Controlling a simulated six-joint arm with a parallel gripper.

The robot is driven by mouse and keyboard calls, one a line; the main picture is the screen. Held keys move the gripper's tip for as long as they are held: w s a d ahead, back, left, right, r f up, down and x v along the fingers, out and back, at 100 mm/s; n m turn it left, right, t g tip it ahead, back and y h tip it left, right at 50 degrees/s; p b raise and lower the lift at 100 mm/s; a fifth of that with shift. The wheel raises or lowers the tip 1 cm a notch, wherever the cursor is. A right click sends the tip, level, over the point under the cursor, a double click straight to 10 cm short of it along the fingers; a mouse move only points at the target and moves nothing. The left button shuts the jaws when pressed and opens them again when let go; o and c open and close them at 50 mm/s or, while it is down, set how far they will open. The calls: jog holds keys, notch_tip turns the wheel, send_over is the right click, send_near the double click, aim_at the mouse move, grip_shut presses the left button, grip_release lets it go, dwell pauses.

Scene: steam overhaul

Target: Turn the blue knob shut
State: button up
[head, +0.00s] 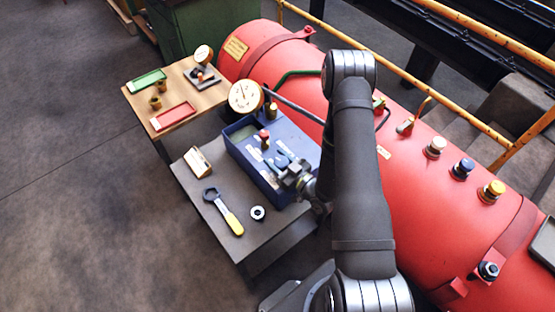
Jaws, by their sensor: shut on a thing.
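A red-topped post (264,138) stands on the box just behind the gripper.
The dark bench (230,245) also holds a yellow-handled wrench (224,212), a ring (258,213) and a small wooden block (198,163). A round gauge (245,96) stands behind the box. A wooden table (140,105) holds green and red trays. Yellow railing (440,107) runs behind the boiler.

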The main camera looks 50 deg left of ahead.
jog(key=shift+t, duration=0.3)
jog(key=m+t, duration=0.2)
jog(key=shift+w+t, duration=0.1)
jog(key=shift+t, duration=0.2)
jog(key=shift+w+m+t, duration=0.15)
jog(key=shift+m+t, duration=0.35)
jog(key=shift+t, duration=0.3)
jog(key=o, duration=1)
jog(key=shift+d, duration=0.1)
jog(key=s+d, duration=0.2)
jog(key=d, duration=0.9)
jog(key=shift+d, duration=0.35)
